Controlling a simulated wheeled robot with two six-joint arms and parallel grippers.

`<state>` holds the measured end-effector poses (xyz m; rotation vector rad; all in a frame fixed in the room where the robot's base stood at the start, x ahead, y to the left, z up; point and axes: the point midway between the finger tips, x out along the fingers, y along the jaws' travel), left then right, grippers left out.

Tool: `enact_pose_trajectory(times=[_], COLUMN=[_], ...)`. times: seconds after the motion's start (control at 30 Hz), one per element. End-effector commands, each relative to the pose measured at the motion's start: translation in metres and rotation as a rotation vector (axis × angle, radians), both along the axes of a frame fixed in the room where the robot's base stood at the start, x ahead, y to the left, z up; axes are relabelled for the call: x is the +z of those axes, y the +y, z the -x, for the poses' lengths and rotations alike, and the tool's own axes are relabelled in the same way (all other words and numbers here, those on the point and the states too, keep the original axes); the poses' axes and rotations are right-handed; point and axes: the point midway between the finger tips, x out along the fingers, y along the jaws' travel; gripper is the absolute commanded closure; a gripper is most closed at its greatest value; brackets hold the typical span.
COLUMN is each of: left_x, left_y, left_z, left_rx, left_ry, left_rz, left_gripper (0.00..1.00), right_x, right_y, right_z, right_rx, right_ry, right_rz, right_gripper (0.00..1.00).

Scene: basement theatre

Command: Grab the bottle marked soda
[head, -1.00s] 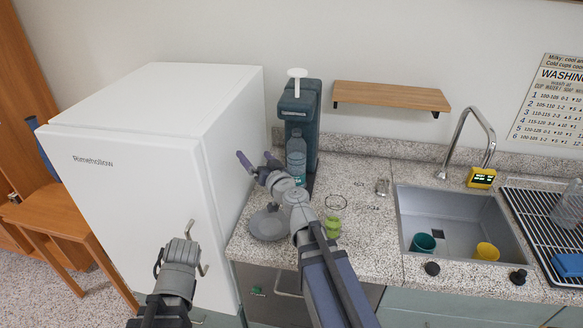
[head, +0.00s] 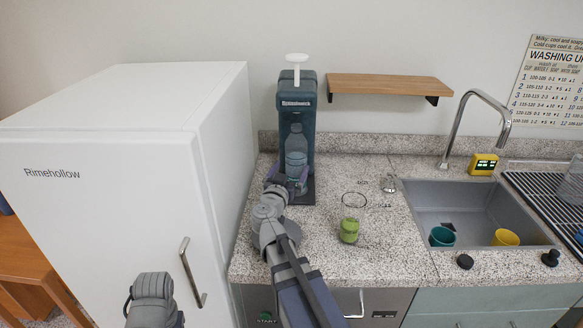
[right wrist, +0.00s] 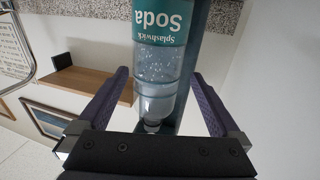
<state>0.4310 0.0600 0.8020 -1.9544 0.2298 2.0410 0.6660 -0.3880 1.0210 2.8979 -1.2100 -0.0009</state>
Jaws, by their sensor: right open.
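The soda bottle (head: 296,145) is clear with a teal label and stands upright in the bay of a dark blue-green drinks machine (head: 310,110). In the right wrist view the bottle (right wrist: 160,60) appears upside down, and "Soda" reads on its label. My right gripper (head: 287,178) is open at the front of the machine, low on the bottle. In the right wrist view its two purple fingers (right wrist: 160,88) lie on either side of the bottle, with gaps visible. The bottle's lower part is partly hidden by the gripper in the head view. My left gripper's fingers are not visible.
A white fridge (head: 100,105) stands close on the left. A green object (head: 349,230) sits on the speckled counter (head: 385,240) right of my arm. A wooden shelf (head: 385,86) hangs behind. The sink (head: 470,200) holds a teal cup (head: 442,236) and a yellow cup (head: 505,237).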

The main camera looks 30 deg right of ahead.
Motion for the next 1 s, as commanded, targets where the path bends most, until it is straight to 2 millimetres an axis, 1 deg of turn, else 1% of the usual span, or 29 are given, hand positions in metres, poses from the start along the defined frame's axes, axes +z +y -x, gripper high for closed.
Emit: enact_pose_trajectory(times=[0.17,0.33,0.57,0.67,0.9,1.0], left_x=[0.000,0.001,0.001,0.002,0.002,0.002], left_y=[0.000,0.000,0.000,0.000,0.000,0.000], left_z=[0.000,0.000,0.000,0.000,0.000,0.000], left_rx=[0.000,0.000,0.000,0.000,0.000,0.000], left_ry=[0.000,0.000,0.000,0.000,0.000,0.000], left_rz=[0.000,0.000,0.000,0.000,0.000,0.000], left_gripper=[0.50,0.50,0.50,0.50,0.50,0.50], right_x=[0.001,0.001,0.001,0.002,0.002,0.002], right_y=[-0.004,-0.017,-0.022,-0.029,-0.055,-0.058], right_z=[-0.005,-0.018,-0.021,-0.028,-0.051,-0.054], right_rx=[-0.001,-0.002,0.000,-0.001,-0.001,0.001], right_ry=[0.000,-0.001,-0.001,-0.001,-0.001,-0.001], right_rz=[0.000,-0.001,-0.001,-0.001,-0.001,-0.001], right_gripper=[0.00,0.00,0.00,0.00,0.00,0.00])
